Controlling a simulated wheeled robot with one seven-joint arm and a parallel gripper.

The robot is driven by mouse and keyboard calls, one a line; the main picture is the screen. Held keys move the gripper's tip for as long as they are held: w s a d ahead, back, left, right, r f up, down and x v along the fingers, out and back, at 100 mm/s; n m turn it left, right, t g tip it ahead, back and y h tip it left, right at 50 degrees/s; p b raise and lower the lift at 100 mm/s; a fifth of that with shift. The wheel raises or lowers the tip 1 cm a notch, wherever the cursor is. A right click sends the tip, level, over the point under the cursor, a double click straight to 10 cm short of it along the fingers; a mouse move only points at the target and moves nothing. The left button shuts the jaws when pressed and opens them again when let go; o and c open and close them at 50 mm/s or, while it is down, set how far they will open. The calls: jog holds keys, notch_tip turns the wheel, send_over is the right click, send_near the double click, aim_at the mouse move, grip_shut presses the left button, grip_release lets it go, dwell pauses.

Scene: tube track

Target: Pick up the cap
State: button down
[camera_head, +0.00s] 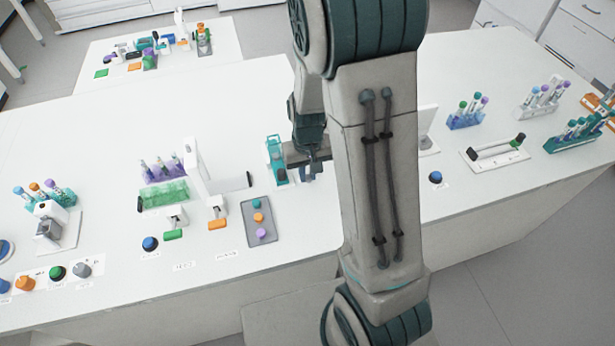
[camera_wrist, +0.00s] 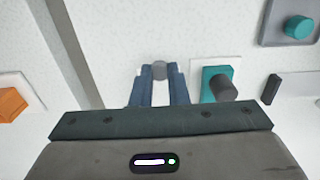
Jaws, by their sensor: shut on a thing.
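A small grey round cap (camera_wrist: 159,70) sits between the fingertips of my gripper in the wrist view. My gripper (camera_wrist: 158,77) is shut on it, with blue-grey fingers on both sides. In the head view my gripper (camera_head: 309,174) points down over the white table, just right of a teal device (camera_head: 277,160); the cap cannot be made out there. How far the cap is above the tabletop is hard to tell.
The teal device with a dark grey knob (camera_wrist: 223,86) stands close beside my fingers. A grey tray (camera_head: 246,208) holds teal, orange and purple caps. A white stand (camera_head: 196,165) and a purple tube rack (camera_head: 152,174) are farther left. My arm hides part of the table.

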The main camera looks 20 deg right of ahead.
jog(key=shift+r+p, duration=1.95)
jog(key=shift+r, duration=0.85)
jog(key=shift+f, duration=0.1)
